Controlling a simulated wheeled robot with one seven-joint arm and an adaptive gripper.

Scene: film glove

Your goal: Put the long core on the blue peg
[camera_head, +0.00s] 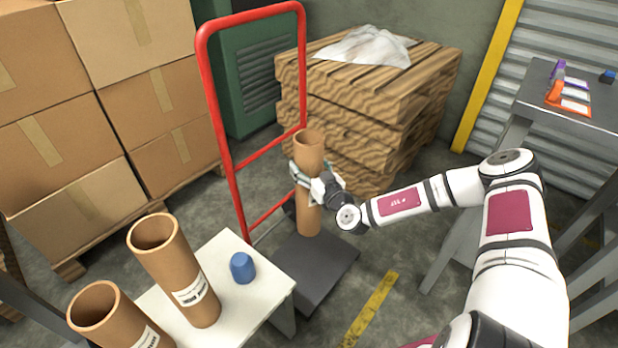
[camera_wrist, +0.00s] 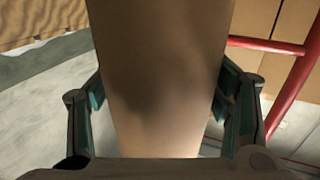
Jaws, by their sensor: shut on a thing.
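A brown cardboard core (camera_head: 308,207) is upright in my gripper (camera_head: 318,182), above or at the dark plate of the red hand truck; I cannot tell whether its lower end touches the plate. In the wrist view the core (camera_wrist: 158,80) fills the space between the fingers of my gripper (camera_wrist: 162,108), one on each side. The blue peg (camera_head: 242,267) stands bare on the white table, left of and nearer than the held core. Two other cores, one behind (camera_head: 173,267) and one in front (camera_head: 117,318), stand on the table left of the peg, with white labels.
The red hand truck (camera_head: 232,172) has its frame close behind and left of my gripper. The white table (camera_head: 262,300) has some clear top around the peg. Stacked pallets (camera_head: 370,75) stand behind, boxes (camera_head: 60,140) at left. A grey bench (camera_head: 590,112) with tape dispensers is at right.

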